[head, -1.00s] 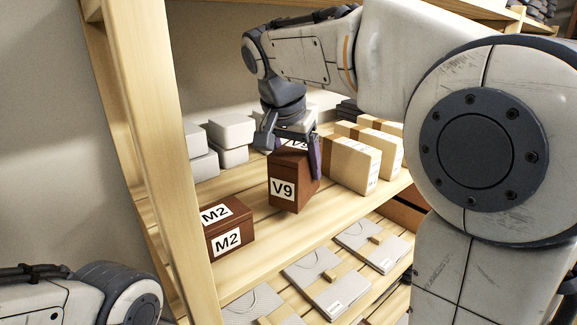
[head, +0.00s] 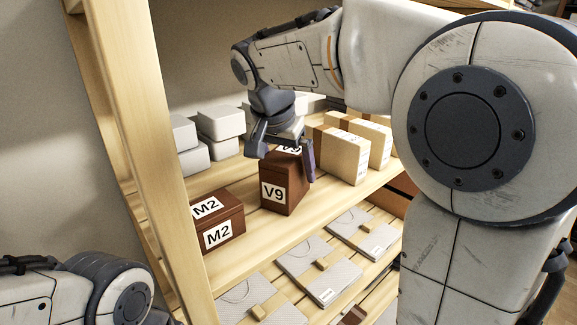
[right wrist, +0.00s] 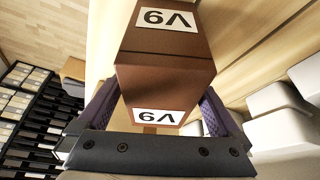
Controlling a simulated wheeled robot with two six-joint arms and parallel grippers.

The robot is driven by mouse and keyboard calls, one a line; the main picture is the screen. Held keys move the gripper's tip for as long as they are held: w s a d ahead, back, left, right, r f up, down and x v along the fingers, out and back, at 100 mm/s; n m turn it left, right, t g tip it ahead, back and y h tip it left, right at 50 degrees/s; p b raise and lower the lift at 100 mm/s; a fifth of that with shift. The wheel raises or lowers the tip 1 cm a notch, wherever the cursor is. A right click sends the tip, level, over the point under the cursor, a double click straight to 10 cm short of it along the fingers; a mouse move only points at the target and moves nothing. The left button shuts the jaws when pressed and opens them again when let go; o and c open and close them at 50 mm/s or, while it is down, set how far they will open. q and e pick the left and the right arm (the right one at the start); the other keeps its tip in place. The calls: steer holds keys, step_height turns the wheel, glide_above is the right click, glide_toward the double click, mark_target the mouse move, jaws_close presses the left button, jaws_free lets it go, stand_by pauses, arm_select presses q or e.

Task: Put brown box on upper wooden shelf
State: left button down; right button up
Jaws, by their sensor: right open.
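The brown box marked V9 (head: 284,205) stands upright on the upper wooden shelf (head: 255,227), right of a lower brown box marked M2 (head: 233,230). My right gripper (head: 284,152) comes down over the V9 box from above, one finger on either side, and is open. In the right wrist view the V9 box (right wrist: 165,88) sits between the purple finger pads of the right gripper (right wrist: 158,105). Of my left arm only a link shows at the lower left; its gripper is out of view.
Cardboard cartons (head: 340,150) stand close to the right of the V9 box. Grey-white boxes (head: 220,123) are stacked behind. A wooden post (head: 150,170) rises at the left. Flat grey packs (head: 312,265) lie on the shelf below.

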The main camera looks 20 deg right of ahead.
steer(key=shift+s+a+r+b, duration=0.1)
steer(key=shift+a+r+b, duration=0.05)
steer(key=shift+r+b, duration=0.3)
steer(key=b+v, duration=0.1)
steer(key=v, duration=0.5)
steer(key=shift+s+a+r, duration=0.1)
steer(key=shift+s+r, duration=0.05)
steer(key=shift+r, duration=0.15)
